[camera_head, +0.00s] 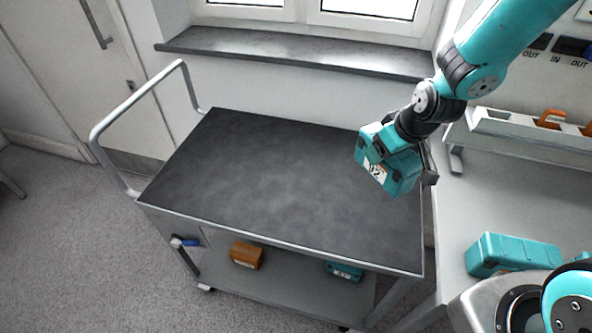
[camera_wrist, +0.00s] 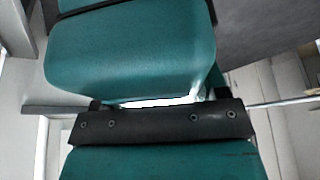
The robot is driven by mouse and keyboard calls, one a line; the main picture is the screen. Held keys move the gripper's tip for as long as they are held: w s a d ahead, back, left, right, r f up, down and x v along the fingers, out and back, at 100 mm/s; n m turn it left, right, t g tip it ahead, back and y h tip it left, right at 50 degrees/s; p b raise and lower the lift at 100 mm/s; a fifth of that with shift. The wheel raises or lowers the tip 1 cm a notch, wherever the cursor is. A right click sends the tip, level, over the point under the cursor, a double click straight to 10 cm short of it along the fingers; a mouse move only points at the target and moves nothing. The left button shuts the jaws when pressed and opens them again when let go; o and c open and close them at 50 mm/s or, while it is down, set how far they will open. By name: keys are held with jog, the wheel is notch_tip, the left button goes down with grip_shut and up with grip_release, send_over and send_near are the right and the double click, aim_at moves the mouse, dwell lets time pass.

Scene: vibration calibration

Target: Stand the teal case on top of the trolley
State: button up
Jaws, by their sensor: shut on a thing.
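A teal case (camera_head: 378,165) with a white number label hangs tilted from my gripper (camera_head: 406,143) in the head view. My gripper is shut on it; the case hides much of the fingers. The case is over the right end of the trolley's dark grey top (camera_head: 270,175) and appears to be above it, apart from the surface. In the wrist view the teal case (camera_wrist: 130,55) fills the upper middle, close to the camera. A dark bar with screws (camera_wrist: 160,124) crosses below it.
The trolley top is otherwise bare. Its push handle (camera_head: 136,95) rises at the left end. An orange case (camera_head: 246,255) and another teal case (camera_head: 343,271) lie on its lower shelf. A further teal case (camera_head: 515,253) is on the bench at right, below a grey rack (camera_head: 520,127).

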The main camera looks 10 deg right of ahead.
jog(key=a+r+n+g+y+b, duration=0.1)
jog(key=a+r+n+y+b, duration=0.1)
jog(key=a+n+b, duration=0.3)
notch_tip(320, 180, up, 6)
jog(key=f+n+g+b, duration=0.1)
jog(key=n+g, duration=0.2)
jog(key=n, duration=0.6)
send_over(348, 217)
jog(key=shift+y, duration=0.3)
notch_tip(348, 217, down, 20)
jog(key=shift+r+b, duration=0.25)
jog(key=shift+b, duration=0.05)
jog(key=shift+f, duration=0.1)
jog(key=o, duration=1.2)
